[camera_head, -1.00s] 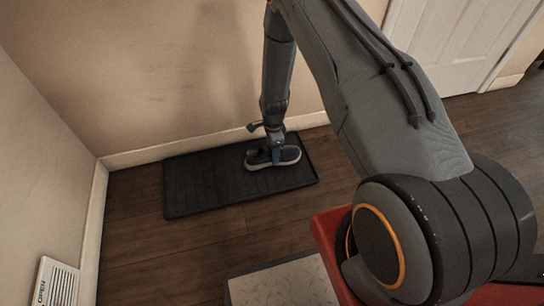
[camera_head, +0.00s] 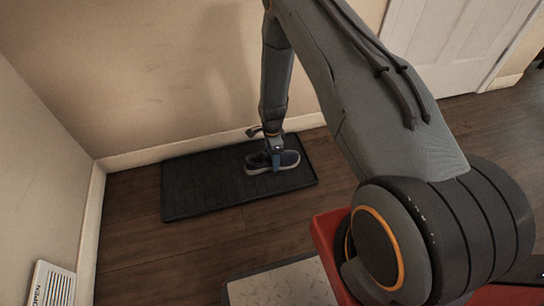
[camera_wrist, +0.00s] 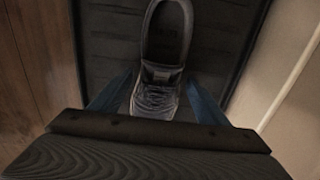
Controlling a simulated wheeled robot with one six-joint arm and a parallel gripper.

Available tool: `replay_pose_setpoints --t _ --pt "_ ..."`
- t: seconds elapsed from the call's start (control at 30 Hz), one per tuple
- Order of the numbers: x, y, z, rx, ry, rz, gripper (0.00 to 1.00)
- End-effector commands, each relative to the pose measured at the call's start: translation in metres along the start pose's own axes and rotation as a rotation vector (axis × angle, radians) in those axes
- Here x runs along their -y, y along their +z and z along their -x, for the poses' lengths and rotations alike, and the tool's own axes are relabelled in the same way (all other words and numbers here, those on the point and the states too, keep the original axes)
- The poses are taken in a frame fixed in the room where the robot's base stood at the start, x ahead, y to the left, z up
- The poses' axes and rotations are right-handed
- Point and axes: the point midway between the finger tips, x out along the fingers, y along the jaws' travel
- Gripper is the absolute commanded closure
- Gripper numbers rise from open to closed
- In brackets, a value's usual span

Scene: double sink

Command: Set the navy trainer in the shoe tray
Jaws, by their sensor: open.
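The navy trainer (camera_head: 287,160) rests in the right part of the black shoe tray (camera_head: 210,188), sole down, in the head view. In the wrist view the trainer (camera_wrist: 160,88) points its opening away from my gripper, with its laces near the jaws, and the ribbed tray floor (camera_wrist: 215,45) shows around it. My gripper (camera_head: 275,160) is directly over the shoe, pointing down. Its two blue fingers are apart in the wrist view (camera_wrist: 155,95), one on each side of the trainer's laced part. Whether either finger touches the shoe is unclear.
The tray lies on a dark wood floor (camera_head: 150,262) close to the beige wall and its white baseboard (camera_head: 170,150). A grey textured mat (camera_head: 285,285) lies at the front. A white floor vent (camera_head: 52,285) is at the lower left. The tray's left part is empty.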

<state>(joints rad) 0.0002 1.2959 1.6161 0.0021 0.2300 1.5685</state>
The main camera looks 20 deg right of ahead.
Motion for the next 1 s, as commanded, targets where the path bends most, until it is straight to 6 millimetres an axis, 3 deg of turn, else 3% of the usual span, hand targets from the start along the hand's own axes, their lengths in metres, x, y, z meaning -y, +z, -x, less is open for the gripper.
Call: replay_pose_setpoints --t 0.53,0.7,0.87,1.0 --pt "0.0 0.0 0.098 0.0 -0.002 0.0 0.32" --pt "0.0 0.0 0.116 0.0 -0.001 0.0 0.32" --pt "0.0 0.0 0.121 0.0 -0.001 0.0 0.32" --pt "0.002 0.009 0.136 0.001 -0.005 0.039 0.32"
